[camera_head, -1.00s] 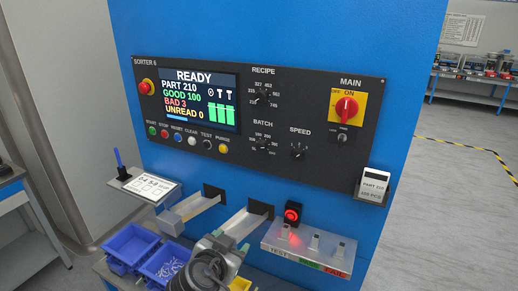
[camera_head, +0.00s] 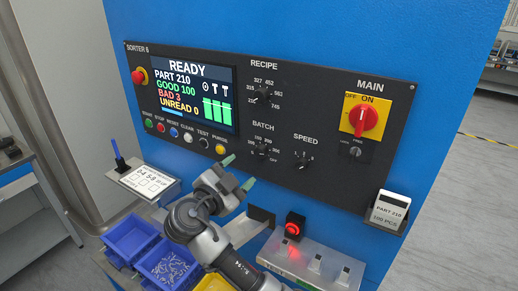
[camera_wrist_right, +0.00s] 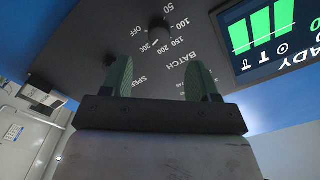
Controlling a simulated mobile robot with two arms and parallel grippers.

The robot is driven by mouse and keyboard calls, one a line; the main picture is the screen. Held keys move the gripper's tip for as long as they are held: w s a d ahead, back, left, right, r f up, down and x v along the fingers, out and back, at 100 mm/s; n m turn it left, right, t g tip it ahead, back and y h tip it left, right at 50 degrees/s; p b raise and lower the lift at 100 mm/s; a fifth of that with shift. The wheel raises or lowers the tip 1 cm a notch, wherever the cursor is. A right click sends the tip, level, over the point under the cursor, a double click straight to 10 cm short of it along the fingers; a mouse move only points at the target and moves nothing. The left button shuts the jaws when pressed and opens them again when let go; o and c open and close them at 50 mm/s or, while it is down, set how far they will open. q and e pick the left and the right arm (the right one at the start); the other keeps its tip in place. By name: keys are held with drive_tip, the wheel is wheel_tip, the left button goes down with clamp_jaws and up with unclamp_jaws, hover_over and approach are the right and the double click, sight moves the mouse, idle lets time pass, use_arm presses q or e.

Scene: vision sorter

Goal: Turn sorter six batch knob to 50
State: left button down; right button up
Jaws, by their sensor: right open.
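The BATCH knob (camera_head: 262,147) is a small black dial on the dark panel of sorter 6, under the RECIPE dial. In the right wrist view the knob (camera_wrist_right: 159,28) shows at top centre, with white marks including 50 and OFF around it. I cannot tell clearly where its pointer stands. My right gripper (camera_head: 239,172) is open and empty, below and left of the knob and apart from it. In the wrist view its two green fingers (camera_wrist_right: 162,72) are spread, with the knob beyond and between them. My left gripper is not in view.
The RECIPE dial (camera_head: 264,95), SPEED knob (camera_head: 303,160) and red MAIN switch (camera_head: 368,118) are nearby. The screen (camera_head: 193,92) reads READY. A row of buttons (camera_head: 188,137) lies left of the gripper. Blue bins (camera_head: 130,240) and a metal ledge (camera_head: 310,262) sit below.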

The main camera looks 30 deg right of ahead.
sight(258, 154)
drive_tip(key=p+x, duration=0.2)
drive_tip(key=x, duration=0.1)
drive_tip(key=shift+d+r, duration=0.15)
drive_tip(key=shift+r, duration=0.25)
drive_tip(key=x, duration=0.1)
drive_tip(key=p+x, duration=0.1)
drive_tip(key=x, duration=0.2)
drive_tip(key=shift+w+d+f+p, duration=0.15)
drive_tip(key=shift+f+p, duration=0.15)
drive_tip(key=shift+p, duration=0.1)
drive_tip(key=shift+w+d, duration=0.15)
drive_tip(key=shift+d, duration=0.05)
drive_tip(key=shift+f, duration=0.1)
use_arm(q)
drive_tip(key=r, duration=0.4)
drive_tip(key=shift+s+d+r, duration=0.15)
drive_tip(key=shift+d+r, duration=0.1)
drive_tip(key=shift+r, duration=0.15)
